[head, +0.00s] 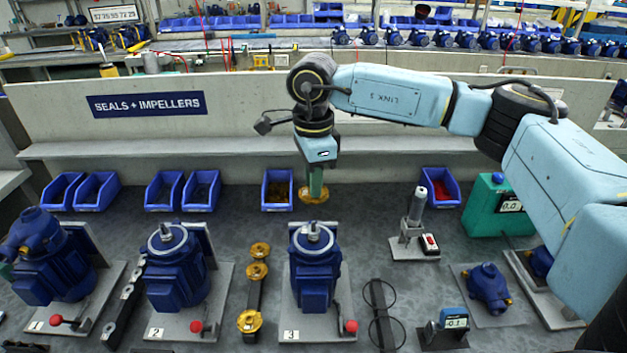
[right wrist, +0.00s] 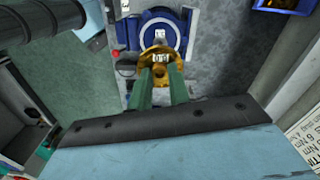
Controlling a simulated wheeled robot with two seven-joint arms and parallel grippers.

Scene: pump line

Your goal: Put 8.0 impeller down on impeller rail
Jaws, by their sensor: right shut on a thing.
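My right gripper (head: 316,190) is shut on a brass-yellow impeller (head: 313,195), held in the air in front of the blue bins, behind pump 3. In the right wrist view the green fingers (right wrist: 160,88) grip the impeller (right wrist: 158,62), which bears a small label, too small to read surely. The impeller rail (head: 253,293) is the dark narrow strip between pumps 2 and 3. Several brass impellers (head: 257,271) sit along it, with bare rail between the middle and front ones. The held impeller is behind and right of the rail, apart from it. My left gripper is out of view.
Blue pump 3 (head: 315,275) stands just right of the rail and pump 2 (head: 175,275) to its left, both with red-knobbed levers. A row of blue bins (head: 277,190) lines the back wall. A press-like stand (head: 413,225) and green box (head: 498,205) stand at right.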

